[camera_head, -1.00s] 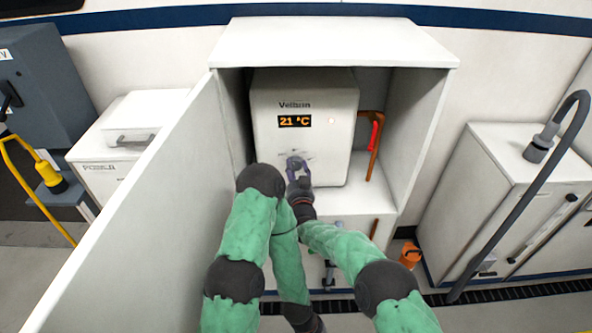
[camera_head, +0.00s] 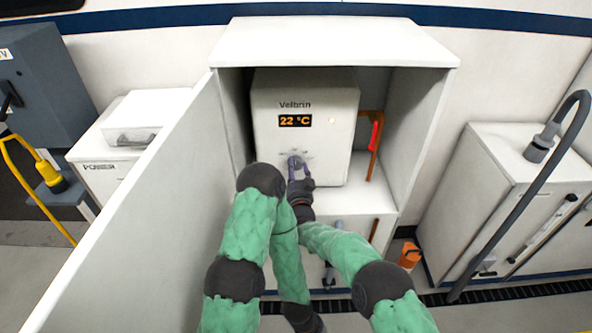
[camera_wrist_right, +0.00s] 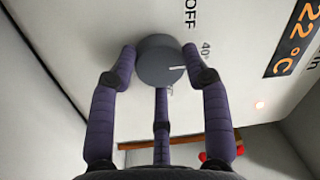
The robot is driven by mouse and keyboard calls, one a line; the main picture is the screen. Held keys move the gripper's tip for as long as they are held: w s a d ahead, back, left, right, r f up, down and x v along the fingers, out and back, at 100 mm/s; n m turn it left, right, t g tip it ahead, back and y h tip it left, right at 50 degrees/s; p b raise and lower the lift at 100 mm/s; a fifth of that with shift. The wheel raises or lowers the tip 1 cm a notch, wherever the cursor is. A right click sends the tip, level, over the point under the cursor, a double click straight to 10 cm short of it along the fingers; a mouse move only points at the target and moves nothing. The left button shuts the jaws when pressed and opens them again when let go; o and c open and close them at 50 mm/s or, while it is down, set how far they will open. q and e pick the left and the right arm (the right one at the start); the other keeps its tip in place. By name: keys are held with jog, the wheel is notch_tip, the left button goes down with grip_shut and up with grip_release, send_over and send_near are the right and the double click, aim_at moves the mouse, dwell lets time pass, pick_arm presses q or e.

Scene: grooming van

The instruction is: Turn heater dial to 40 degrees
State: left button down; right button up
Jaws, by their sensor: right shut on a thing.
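The heater (camera_head: 330,150) is a white box inside an open cabinet, with an orange display (camera_head: 295,121) reading 22 °C. Its round grey dial (camera_wrist_right: 160,62) has a white pointer line, which points right in the wrist view. The "40" mark (camera_wrist_right: 206,48) lies just above that direction, with "OFF" (camera_wrist_right: 190,15) further up; another mark below is partly hidden. My right gripper (camera_head: 297,168) is shut on the dial; in the wrist view its purple fingers (camera_wrist_right: 160,70) surround the dial. My left arm (camera_head: 258,215) bends down, its gripper beyond the bottom edge.
The cabinet (camera_head: 335,42) has its door (camera_head: 150,230) swung open on the left. An orange pipe with a red handle (camera_head: 375,140) is right of the heater. A white cabinet with a grey hose (camera_head: 500,190) stands at right; a power box (camera_head: 105,165) stands at left.

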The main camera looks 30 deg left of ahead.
aim_at(295, 137)
jog(key=o, duration=1.2)
jog(key=shift+c, duration=0.2)
notch_tip(295, 137, up, 10)
jog(key=shift+f, duration=0.1)
